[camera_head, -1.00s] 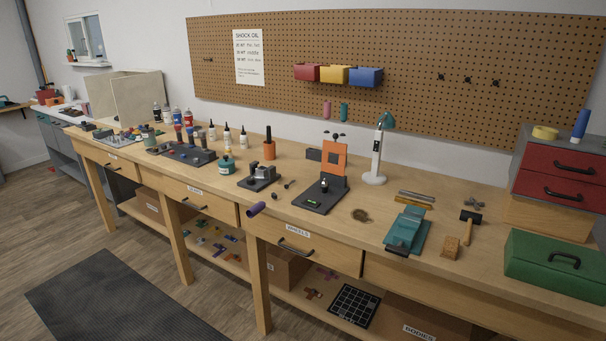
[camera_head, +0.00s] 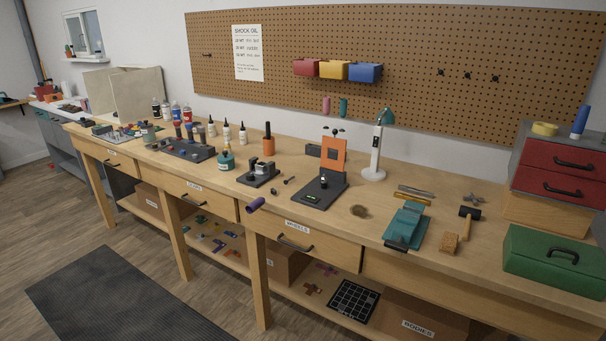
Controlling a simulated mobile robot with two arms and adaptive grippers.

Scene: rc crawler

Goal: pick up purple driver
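The purple driver (camera_head: 256,205) lies at the front edge of the wooden workbench (camera_head: 345,235), left of the middle of the view. Its purple handle sticks out toward the edge, above the drawer labelled WHEELS. A thin dark shaft seems to run from it toward the back right, but it is too small to make out well. Neither of my grippers shows in the view.
Right of the driver stands a dark stand with an orange plate (camera_head: 333,153); behind it is a small black fixture (camera_head: 260,174). A teal vise-like block (camera_head: 405,227), a green toolbox (camera_head: 554,262) and a white lamp (camera_head: 374,155) stand farther right. Floor in front is clear, with a dark mat (camera_head: 128,300).

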